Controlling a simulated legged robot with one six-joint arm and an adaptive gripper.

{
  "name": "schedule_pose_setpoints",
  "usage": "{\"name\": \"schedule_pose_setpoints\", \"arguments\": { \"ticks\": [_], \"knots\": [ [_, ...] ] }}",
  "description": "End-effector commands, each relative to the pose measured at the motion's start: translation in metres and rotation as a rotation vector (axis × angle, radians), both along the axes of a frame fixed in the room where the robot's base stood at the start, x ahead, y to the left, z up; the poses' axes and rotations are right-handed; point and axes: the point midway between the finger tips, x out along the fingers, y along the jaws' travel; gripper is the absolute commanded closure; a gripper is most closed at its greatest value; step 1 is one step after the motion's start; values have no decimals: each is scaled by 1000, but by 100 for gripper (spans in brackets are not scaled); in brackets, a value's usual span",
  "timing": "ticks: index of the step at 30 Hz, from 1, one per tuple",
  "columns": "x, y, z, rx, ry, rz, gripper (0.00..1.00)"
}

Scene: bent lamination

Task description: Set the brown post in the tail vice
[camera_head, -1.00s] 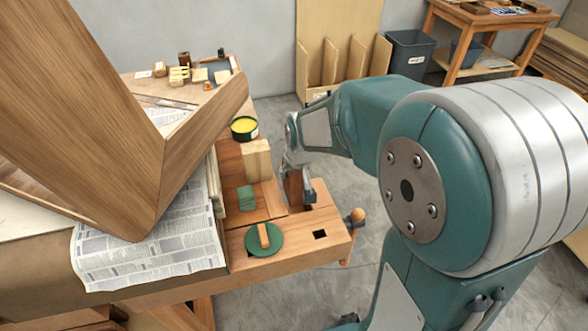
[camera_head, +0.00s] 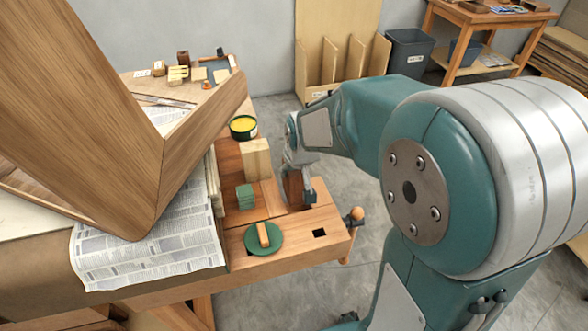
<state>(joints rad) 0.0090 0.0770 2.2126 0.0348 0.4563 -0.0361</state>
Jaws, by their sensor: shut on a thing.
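The brown post (camera_head: 293,187) stands roughly upright at the right edge of the bench, within my gripper (camera_head: 306,190). My gripper is shut on it, with one dark fingertip showing on the post's right side. The post's lower end is at the bench top by the tail vice (camera_head: 290,222). I cannot tell how deep it sits in the vice gap. The vice's wooden handle knob (camera_head: 355,215) sticks out at the right. My gripper's far side is partly hidden by its own body.
A pale wood block (camera_head: 256,160), a green block (camera_head: 245,197) and a green disc with a wooden handle (camera_head: 263,238) stand left of the post. A yellow-filled tin (camera_head: 243,127) is behind. A large bent wooden lamination (camera_head: 125,130) fills the left. Open floor lies right.

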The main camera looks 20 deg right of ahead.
Motion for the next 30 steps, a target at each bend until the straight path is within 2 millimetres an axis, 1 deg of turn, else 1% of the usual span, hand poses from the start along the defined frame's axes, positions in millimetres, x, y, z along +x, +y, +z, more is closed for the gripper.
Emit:
{"name": "schedule_pose_setpoints", "arguments": {
  "ticks": [16,30],
  "knots": [
    [0,0,0,0,-1,0,100],
    [0,0,-8,0,0,0,100]
  ]
}}
